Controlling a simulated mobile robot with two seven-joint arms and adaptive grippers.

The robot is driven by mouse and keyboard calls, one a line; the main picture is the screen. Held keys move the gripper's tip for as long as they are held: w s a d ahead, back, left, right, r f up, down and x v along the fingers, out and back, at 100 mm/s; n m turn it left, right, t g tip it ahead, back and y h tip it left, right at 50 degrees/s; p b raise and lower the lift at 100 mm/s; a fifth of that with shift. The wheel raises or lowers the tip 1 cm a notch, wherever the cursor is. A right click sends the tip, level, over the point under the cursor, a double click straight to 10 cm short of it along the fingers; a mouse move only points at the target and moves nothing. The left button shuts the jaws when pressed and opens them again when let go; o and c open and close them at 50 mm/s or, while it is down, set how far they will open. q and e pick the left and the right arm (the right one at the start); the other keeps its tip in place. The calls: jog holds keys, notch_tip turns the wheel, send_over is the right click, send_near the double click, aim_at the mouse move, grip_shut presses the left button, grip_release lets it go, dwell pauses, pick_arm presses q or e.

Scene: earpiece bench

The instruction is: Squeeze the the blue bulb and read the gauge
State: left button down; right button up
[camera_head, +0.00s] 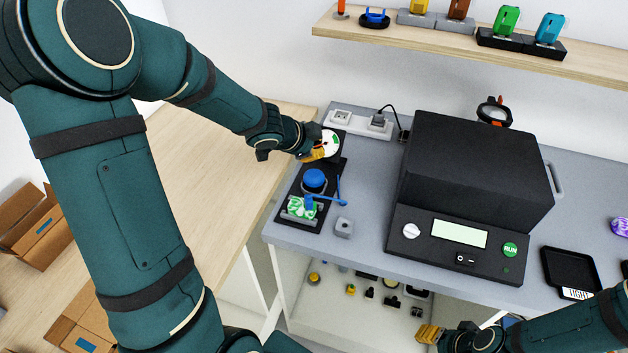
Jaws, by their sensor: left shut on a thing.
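The blue bulb (314,180) is a round dome on a black base plate near the left edge of the grey bench. Behind it is the gauge (329,146), a white round dial with a green patch; its reading is too small to tell. My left gripper (312,155) has its yellow fingertips at the gauge's left edge and is shut on what looks like the gauge, behind and above the bulb. The gripper and wrist hide part of the dial's side. My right gripper (430,333) is low at the front, away from the bulb, with its finger gap unclear.
A green-and-white part (301,208) and a blue lever (327,199) lie in front of the bulb.

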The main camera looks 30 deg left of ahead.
aim_at(315, 170)
pick_arm(q)
jog(key=shift+f+b, duration=1.4)
jog(key=shift+f, duration=0.5)
jog(key=shift+f+b, duration=0.3)
jog(key=shift+f, duration=0.15)
